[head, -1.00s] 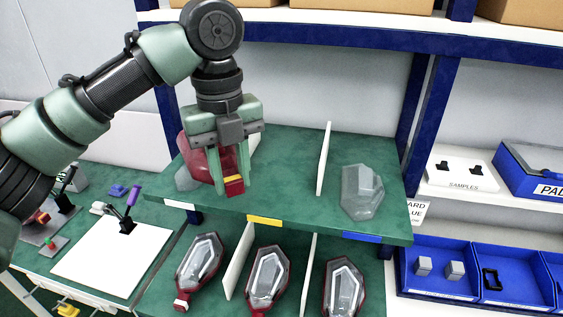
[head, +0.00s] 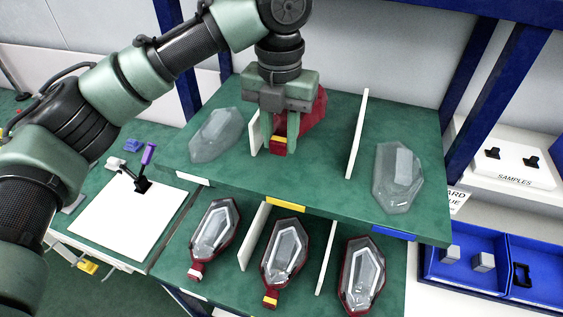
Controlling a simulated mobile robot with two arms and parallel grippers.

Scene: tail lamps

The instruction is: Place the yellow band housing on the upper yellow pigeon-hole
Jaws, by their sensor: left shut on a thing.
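The yellow band housing (head: 314,112) is dark red, with a yellow band (head: 280,141) at its near end. My left gripper (head: 282,138) is shut on it near that band, and its fingers hide part of it. The housing is over the upper yellow pigeon-hole (head: 300,180), the middle green bay between two white dividers, with a yellow label (head: 286,208) on its front edge. I cannot tell whether the housing touches the shelf. My right gripper is not in view.
White dividers stand left (head: 254,132) and right (head: 357,135) of the middle bay. Clear lenses lie in the upper left bay (head: 216,134) and upper right bay (head: 398,178). Several red-rimmed lamps lie on the lower shelf, including one in the middle (head: 284,255). The middle bay's front is bare.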

